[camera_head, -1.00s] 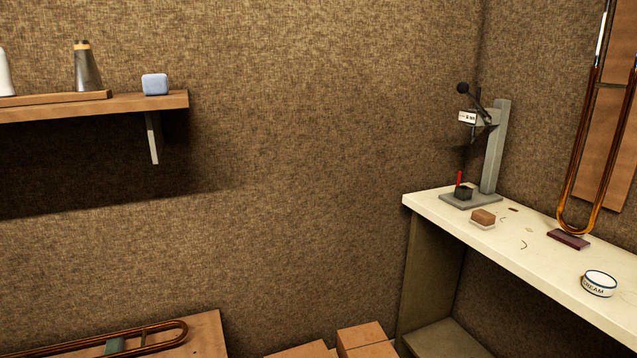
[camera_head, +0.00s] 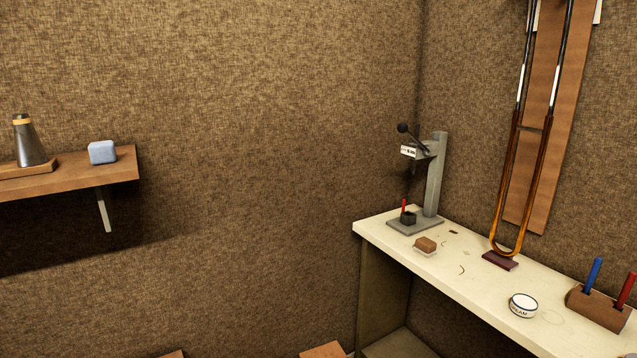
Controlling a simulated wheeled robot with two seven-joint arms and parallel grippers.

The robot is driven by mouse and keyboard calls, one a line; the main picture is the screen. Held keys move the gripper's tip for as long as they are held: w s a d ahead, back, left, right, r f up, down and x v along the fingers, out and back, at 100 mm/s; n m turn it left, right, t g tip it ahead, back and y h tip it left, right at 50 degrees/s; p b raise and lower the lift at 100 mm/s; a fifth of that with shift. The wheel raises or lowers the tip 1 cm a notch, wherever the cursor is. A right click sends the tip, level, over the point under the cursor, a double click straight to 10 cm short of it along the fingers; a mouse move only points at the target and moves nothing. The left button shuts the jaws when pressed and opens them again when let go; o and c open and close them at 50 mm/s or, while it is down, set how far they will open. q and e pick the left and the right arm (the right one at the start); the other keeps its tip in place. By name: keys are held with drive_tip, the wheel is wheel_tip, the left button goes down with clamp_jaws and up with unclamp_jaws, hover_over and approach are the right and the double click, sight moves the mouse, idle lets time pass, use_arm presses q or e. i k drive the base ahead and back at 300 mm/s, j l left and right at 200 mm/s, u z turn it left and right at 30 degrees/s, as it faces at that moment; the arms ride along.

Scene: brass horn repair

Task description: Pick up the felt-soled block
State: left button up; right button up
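What looks like the felt-soled block (camera_head: 426,244) is a small brown block with a pale layer underneath. It sits on the cream-topped bench (camera_head: 395,251), near the front edge, just in front of the grey press. Nothing covers it. Neither of my grippers shows in the head view.
A grey lever press (camera_head: 436,185) stands at the bench's far end. A brass slide (camera_head: 526,185) stands upright on a dark red pad (camera_head: 500,260). A wall shelf (camera_head: 75,172) is left.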

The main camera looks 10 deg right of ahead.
sight(427, 248)
drive_tip(key=z, duration=1.3)
